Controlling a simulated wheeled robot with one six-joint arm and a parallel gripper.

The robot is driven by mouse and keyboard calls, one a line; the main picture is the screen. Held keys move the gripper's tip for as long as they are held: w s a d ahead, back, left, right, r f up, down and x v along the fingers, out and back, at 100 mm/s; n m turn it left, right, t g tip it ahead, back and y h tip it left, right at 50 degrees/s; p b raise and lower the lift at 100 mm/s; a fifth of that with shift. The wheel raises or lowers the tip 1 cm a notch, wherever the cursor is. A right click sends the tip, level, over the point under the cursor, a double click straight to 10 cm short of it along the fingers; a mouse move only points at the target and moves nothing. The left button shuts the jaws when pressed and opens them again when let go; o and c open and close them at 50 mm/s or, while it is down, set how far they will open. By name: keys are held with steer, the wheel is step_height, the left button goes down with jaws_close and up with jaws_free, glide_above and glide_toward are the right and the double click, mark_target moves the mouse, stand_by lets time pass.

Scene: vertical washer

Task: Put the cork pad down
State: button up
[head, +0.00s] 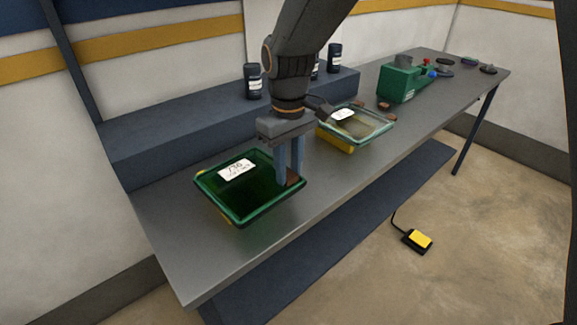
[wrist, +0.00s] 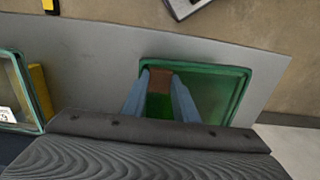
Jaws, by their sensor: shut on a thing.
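The cork pad (head: 293,178) is a small brown piece between the blue fingers of my gripper (head: 289,182). My gripper points down and is shut on it. In the wrist view the pad (wrist: 160,79) sits between the two fingertips of my gripper (wrist: 160,82). It is over the right part of a dark green glass panel (head: 240,205) with a white label, on the near end of the table. The green-edged panel also shows in the wrist view (wrist: 215,70). I cannot tell whether the pad touches the glass.
A second, clearer glass panel (head: 372,127) lies over yellow blocks (head: 336,141) further along the grey table (head: 195,262). Brown pieces (head: 387,106) and a green device (head: 398,84) stand beyond. Dark canisters (head: 253,82) stand on the back ledge. A yellow pedal (head: 419,239) is on the floor.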

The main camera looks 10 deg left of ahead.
mark_target(289, 174)
steer(key=o, duration=1)
steer(key=shift+f, duration=0.1)
step_height(289, 174, up, 12)
steer(key=b, duration=0.3)
steer(key=s+d+f+m, duration=0.1)
steer(key=d+f+m, duration=0.2)
steer(key=d+f, duration=0.35)
steer(key=d+f+m, duration=0.2)
steer(key=d+f, duration=0.1)
steer(key=d, duration=0.7)
steer(key=s+d+f+m, duration=0.2)
steer(key=s+d+f, duration=0.2)
steer(key=d, duration=0.2)
steer(key=s+d+f+m+t, duration=0.1)
steer(key=s+d+f+m, duration=0.2)
steer(key=s+d+f, duration=0.1)
steer(key=shift+s+d, duration=0.15)
steer(key=shift+d, duration=0.75)
